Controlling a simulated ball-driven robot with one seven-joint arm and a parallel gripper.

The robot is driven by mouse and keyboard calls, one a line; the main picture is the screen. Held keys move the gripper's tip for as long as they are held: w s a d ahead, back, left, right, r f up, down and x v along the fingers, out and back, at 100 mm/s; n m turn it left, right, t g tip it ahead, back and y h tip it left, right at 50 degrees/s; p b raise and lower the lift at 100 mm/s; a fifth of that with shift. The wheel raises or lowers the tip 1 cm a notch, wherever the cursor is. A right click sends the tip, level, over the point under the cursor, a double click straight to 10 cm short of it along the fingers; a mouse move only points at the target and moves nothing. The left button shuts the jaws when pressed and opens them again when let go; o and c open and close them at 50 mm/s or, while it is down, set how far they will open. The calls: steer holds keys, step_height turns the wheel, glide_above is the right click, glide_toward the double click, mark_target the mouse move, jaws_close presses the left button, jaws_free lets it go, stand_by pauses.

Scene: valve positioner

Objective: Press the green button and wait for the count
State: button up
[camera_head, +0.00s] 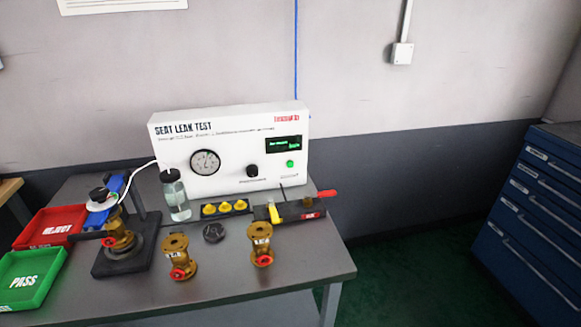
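The green button (290,164) is on the lower right of the front face of the white seat leak test box (232,180). Above it is a small dark display (284,145) with green text too small to read. A round gauge (205,162) and a black knob (252,171) sit to the left of the button on the same face. Nothing covers the button. My gripper is not in view.
A brass valve (120,238) sits in a dark clamp stand at left. Two brass valves (177,258) (261,246) stand near the table's front. A clear bottle (177,197), yellow parts and a red-handled tool are before the box. Red (28,235) and green (12,302) trays lie left.

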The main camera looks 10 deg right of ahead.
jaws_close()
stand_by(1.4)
